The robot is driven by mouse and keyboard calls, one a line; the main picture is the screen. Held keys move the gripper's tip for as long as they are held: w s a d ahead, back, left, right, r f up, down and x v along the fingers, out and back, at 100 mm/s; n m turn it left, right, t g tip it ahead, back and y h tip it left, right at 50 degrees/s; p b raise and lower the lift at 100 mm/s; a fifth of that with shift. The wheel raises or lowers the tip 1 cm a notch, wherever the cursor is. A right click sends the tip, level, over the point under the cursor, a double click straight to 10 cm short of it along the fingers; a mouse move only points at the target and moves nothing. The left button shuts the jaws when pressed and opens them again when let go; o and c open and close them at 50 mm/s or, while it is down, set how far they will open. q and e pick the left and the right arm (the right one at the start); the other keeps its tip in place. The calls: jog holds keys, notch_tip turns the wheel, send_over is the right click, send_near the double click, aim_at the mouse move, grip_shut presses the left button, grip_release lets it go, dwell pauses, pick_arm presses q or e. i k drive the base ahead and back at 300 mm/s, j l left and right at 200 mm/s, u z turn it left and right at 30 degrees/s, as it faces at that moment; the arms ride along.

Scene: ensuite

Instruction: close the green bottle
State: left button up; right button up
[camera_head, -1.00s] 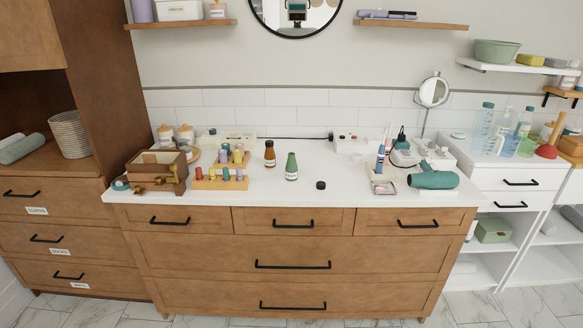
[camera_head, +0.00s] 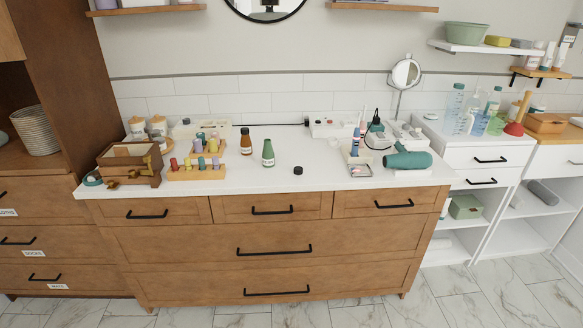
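The green bottle (camera_head: 268,153) stands upright on the white countertop (camera_head: 230,185), near the middle. It has a white label, and its narrow neck has no cap on it. A small black cap (camera_head: 298,170) lies on the countertop to the right of the bottle and closer to the front edge, apart from the bottle. Neither of my grippers shows in the head view.
A brown bottle (camera_head: 246,142) stands left of the green one. A wooden peg block (camera_head: 197,173) and a wooden box (camera_head: 131,164) are farther left. A teal hairdryer (camera_head: 407,160) and a small tray (camera_head: 360,171) lie to the right. Counter around the cap is clear.

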aim_at(268, 154)
jog(key=i+l+u, duration=0.4)
jog(key=l, duration=0.2)
jog(key=i+l+u, duration=0.15)
jog(key=l, duration=0.2)
jog(key=i+l+u, duration=0.2)
jog(key=l, duration=0.15)
jog(key=l+u, duration=0.2)
jog(key=l, duration=0.2)
jog(key=l+u, duration=0.2)
jog(key=l, duration=0.2)
jog(key=i, duration=0.05)
